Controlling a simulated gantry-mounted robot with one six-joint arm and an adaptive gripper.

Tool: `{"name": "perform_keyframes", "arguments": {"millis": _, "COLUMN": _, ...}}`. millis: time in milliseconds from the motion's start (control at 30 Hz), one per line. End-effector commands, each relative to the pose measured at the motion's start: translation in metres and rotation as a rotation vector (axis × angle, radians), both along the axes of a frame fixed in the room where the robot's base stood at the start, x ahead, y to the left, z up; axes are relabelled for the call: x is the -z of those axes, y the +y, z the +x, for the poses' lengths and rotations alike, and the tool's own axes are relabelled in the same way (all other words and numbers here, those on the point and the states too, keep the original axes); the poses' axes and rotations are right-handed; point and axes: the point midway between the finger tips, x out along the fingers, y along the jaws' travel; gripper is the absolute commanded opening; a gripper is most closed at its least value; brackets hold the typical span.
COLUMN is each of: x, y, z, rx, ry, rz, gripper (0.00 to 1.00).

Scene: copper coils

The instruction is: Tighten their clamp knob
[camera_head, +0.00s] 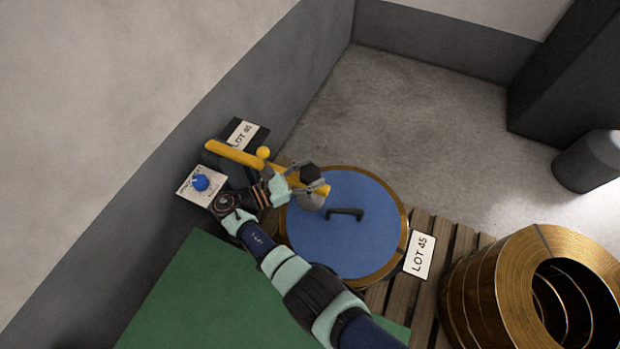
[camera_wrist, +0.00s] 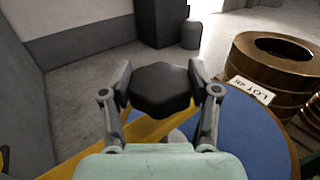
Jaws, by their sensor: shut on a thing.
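A black lobed clamp knob (camera_wrist: 160,88) sits between the two fingers of my gripper (camera_wrist: 161,80) in the wrist view, with a finger against each side. In the head view, my gripper (camera_head: 300,179) is at the upper left edge of the blue disc, with the dark knob (camera_head: 312,174) at its tip. A yellow clamp arm (camera_head: 237,153) runs from the wall side towards the disc; part of it is hidden by my gripper. It also passes beneath the knob in the wrist view (camera_wrist: 150,131). A grey rounded piece (camera_head: 311,200) shows below the knob, over the disc.
The blue disc (camera_head: 335,245) with a black handle (camera_head: 345,213) tops a copper coil on a wooden pallet (camera_head: 447,240). A larger copper coil (camera_head: 545,245) stands right. A green surface (camera_head: 200,300) lies lower left.

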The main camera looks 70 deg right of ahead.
Motion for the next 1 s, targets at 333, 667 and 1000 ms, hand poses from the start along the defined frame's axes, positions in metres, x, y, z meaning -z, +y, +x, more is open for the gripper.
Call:
{"name": "perform_keyframes", "arguments": {"millis": 333, "x": 0.0008, "y": -0.0011, "z": 0.0001, "rx": 0.135, "ry": 0.0, "rz": 0.001, "gripper": 0.26}}
{"name": "perform_keyframes", "arguments": {"millis": 667, "x": 0.0005, "y": -0.0007, "z": -0.0002, "rx": 0.175, "ry": -0.001, "rz": 0.002, "gripper": 0.26}}
{"name": "perform_keyframes", "arguments": {"millis": 1000, "x": 0.0008, "y": -0.0007, "z": -0.0005, "rx": 0.176, "ry": -0.001, "rz": 0.002, "gripper": 0.26}}
